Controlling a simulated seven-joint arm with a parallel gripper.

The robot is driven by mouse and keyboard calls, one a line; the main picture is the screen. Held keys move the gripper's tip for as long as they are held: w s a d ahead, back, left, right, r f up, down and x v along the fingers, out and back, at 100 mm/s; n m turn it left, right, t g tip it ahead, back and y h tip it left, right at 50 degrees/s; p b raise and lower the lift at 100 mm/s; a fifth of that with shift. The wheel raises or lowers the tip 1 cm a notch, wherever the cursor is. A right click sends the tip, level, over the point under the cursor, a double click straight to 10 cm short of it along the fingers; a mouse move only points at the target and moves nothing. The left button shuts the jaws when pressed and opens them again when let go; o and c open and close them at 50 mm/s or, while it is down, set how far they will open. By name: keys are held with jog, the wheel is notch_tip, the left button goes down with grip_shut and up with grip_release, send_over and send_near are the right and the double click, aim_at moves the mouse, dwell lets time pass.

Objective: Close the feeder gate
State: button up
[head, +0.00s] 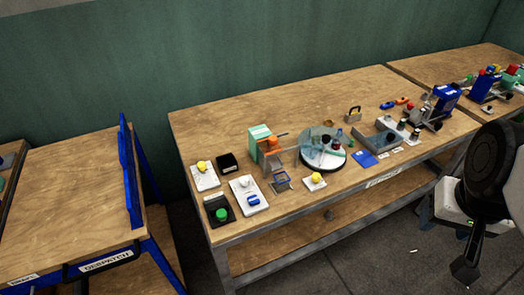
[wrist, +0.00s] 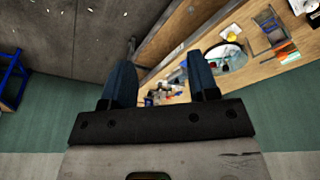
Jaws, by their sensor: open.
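A mint-green and white box unit (head: 261,138) with an orange part (head: 277,141) stands left of the middle of the workbench in the head view. It looks like the feeder, but I cannot tell which part is its gate or whether that is open. A round turntable (head: 323,160) with a clear cover and small items stands just right of it. The turntable also shows in the wrist view (wrist: 235,62). My gripper (wrist: 160,75) is open, with nothing between its blue fingers. It is well away from the feeder.
On the workbench (head: 215,122), yellow, green and blue button blocks stand in front and left of the feeder. A grey fixture (head: 378,138) and a blue press (head: 437,103) stand right. A despatch table (head: 70,215) with a blue rail is far left. The bench's back left is clear.

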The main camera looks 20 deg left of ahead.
jog(key=shift+g+y, duration=0.3)
jog(key=w+a, duration=0.2)
jog(key=w, duration=0.1)
jog(key=w+a+f, duration=0.1)
jog(key=w+a, duration=0.2)
jog(key=w, duration=0.1)
jog(key=w+a, duration=0.3)
jog(key=shift+w+f, duration=0.25)
jog(key=g, duration=0.2)
send_over(244, 179)
jog(key=f, duration=2)
jog(key=shift+d+f, duration=0.2)
jog(key=shift+f, duration=0.15)
jog(key=shift+a+f, duration=0.2)
jog(key=shift+a, duration=0.05)
jog(key=shift+f, duration=0.1)
jog(key=shift+f, duration=3.8)
